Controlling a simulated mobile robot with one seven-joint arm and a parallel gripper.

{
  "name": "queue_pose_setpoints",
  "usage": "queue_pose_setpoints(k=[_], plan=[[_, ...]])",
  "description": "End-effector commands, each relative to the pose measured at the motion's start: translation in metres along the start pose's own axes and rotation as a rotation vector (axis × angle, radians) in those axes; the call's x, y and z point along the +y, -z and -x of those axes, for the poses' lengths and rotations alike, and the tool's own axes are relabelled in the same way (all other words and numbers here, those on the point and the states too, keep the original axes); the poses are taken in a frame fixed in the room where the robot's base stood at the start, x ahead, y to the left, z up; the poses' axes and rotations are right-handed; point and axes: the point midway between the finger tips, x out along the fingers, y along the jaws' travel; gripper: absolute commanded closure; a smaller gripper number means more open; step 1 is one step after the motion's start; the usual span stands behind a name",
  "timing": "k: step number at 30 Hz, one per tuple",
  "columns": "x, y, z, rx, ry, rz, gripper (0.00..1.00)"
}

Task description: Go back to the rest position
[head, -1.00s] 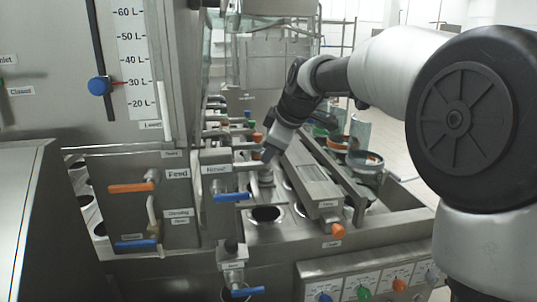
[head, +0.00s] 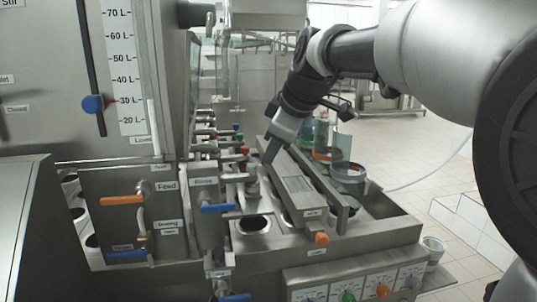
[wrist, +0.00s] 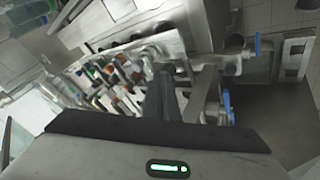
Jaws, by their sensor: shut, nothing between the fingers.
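My gripper (head: 271,152) is above the cup filler (head: 262,262), in the middle of the head view, pointing down and to the left. Its fingers are together with nothing between them. My arm comes in from the right of the head view and hides part of the background. The round cup openings (head: 253,224) lie just below and in front of the gripper.
Orange and blue lever handles (head: 122,200) stick out at the left, below a scale with a blue knob (head: 93,103). A row of coloured knobs (head: 382,290) is on the front panel. A clear cup (head: 433,248) stands at the right corner. Tiled floor is open at the right.

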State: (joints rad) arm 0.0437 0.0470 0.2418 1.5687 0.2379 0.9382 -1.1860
Motion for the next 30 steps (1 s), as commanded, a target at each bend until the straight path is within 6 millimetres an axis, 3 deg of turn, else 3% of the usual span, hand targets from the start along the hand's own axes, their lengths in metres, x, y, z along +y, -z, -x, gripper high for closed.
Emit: queue_pose_setpoints(k=[2, 9, 15, 21, 22, 24, 30], plan=[[-0.019, -0.020, 0.016, -0.042, -0.016, -0.095, 1.00], [-0.113, -0.123, 0.064, -0.185, -0.112, -0.605, 1.00], [-0.175, -0.183, 0.077, -0.227, -0.178, -0.918, 1.00], [-0.230, -0.229, 0.076, -0.243, -0.225, -1.171, 1.00], [-0.238, -0.236, 0.075, -0.245, -0.231, -1.206, 1.00], [-0.227, -0.224, 0.095, -0.246, -0.232, -1.213, 1.00], [-0.209, -0.205, 0.130, -0.248, -0.230, -1.210, 1.00]])
